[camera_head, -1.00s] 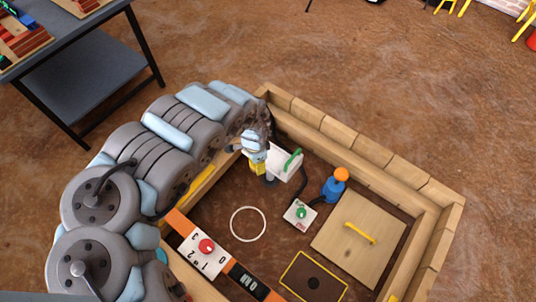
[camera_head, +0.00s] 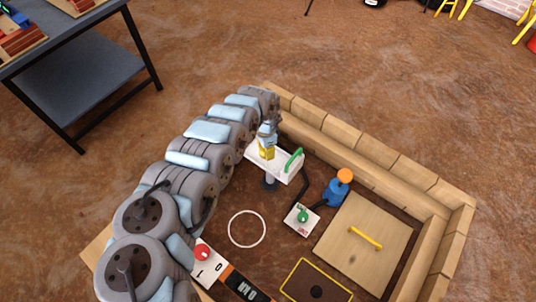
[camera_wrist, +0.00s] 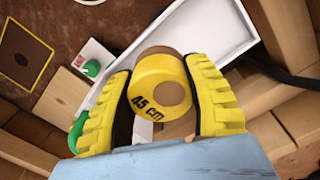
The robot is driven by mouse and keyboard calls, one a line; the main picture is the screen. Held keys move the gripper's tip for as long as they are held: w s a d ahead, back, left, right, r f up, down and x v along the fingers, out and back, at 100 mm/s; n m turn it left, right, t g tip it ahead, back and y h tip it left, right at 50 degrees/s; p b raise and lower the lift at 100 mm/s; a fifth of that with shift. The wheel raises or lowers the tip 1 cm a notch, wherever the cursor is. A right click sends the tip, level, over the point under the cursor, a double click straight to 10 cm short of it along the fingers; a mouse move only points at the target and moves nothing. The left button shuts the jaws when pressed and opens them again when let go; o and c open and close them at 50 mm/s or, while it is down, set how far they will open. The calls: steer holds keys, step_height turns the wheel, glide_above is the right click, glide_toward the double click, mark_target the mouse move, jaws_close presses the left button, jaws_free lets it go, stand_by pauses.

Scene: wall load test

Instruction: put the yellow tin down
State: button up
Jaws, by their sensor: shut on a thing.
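The tray also shows behind the tin in the wrist view (camera_wrist: 215,28). I cannot tell whether the tin touches the tray.
A wooden-walled pit surrounds the tray. Inside are a white box with a green button (camera_head: 302,216), a blue thing with an orange top (camera_head: 341,185), a wooden lid (camera_head: 362,258) with a yellow handle, and a white ring (camera_head: 247,243). A red knob (camera_head: 202,252) sits on a numbered panel.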

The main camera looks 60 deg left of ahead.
steer(key=shift+w+a+f+b, duration=0.3)
steer(key=shift+w+f+b, duration=0.05)
steer(key=shift+f+b, duration=0.3)
steer(key=shift+w+a+f+b, duration=0.3)
steer(key=shift+a+f+b, duration=0.05)
steer(key=shift+f+b, duration=0.3)
steer(key=shift+w+a+f+b, duration=0.35)
steer(key=shift+f+b, duration=0.2)
steer(key=shift+b, duration=0.1)
steer(key=shift+s+f+b, duration=0.1)
steer(key=shift+f+b, duration=0.6)
steer(key=shift+f, duration=0.55)
steer(key=shift+d+f, duration=0.1)
steer(key=shift+f, duration=0.05)
steer(key=o, duration=1.2)
steer(key=shift+r+p, duration=2.8)
steer(key=shift+r, duration=3.35)
